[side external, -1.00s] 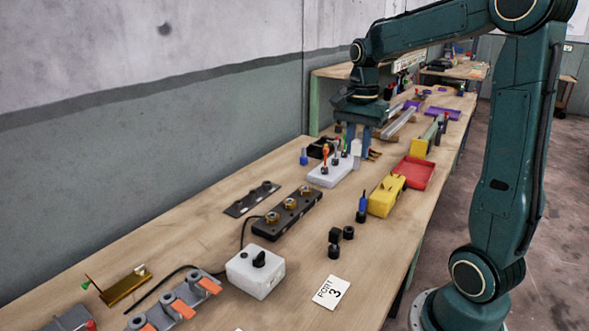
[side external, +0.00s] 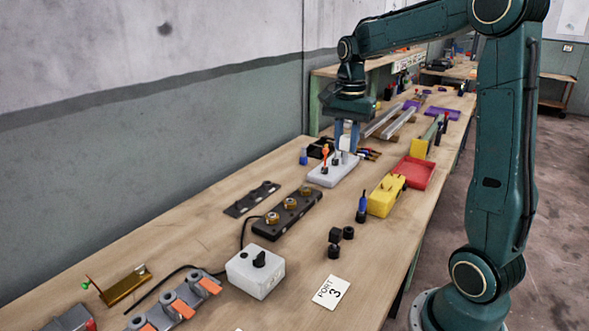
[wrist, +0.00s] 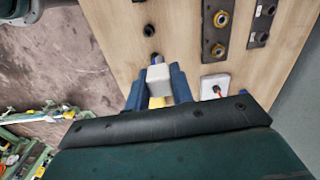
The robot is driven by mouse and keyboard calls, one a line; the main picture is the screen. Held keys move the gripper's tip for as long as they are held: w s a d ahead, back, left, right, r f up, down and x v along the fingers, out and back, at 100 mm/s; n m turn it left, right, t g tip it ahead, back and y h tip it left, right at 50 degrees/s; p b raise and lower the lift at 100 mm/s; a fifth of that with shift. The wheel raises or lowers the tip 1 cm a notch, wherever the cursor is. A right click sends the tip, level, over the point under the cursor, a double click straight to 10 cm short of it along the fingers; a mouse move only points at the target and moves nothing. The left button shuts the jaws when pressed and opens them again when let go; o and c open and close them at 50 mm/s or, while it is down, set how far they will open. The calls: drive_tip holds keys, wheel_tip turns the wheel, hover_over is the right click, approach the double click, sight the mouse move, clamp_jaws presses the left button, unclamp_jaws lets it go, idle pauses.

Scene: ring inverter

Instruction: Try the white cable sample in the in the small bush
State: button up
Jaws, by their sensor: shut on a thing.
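My gripper (side external: 347,145) is over the white rack (side external: 320,178) in the side external view. Its blue fingers are shut on a pale white block, which I take to be the white cable sample (wrist: 158,76); its lower end is not clear. An orange-topped sample (side external: 325,152) stands on the rack beside the fingers. Which bush is the small one I cannot tell.
A grey switch box (side external: 255,272) with a black knob stands nearer the camera. A yellow block (side external: 382,202), a blue-topped piece (side external: 362,203) and a red tray (side external: 418,171) are to the right. Black parts (side external: 335,236) stand near a PORT 3 card (side external: 331,292). Bare bench surrounds the card.

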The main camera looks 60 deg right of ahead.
drive_tip(key=w+f+n, duration=0.3)
drive_tip(key=w, duration=1.4)
drive_tip(key=w+a+f+n, duration=0.1)
drive_tip(key=w+a+f, duration=0.2)
drive_tip(key=w, duration=0.3)
drive_tip(key=w+a+f+n, duration=0.1)
drive_tip(key=w+a+f, duration=0.3)
drive_tip(key=w+f, duration=0.2)
drive_tip(key=shift+w+a+n, duration=0.3)
drive_tip(key=shift+w, duration=0.15)
drive_tip(key=shift+f, duration=0.15)
drive_tip(key=shift+f, duration=2.5)
drive_tip(key=shift+f, duration=0.55)
drive_tip(key=shift+r, duration=0.1)
drive_tip(key=shift+r, duration=1.5)
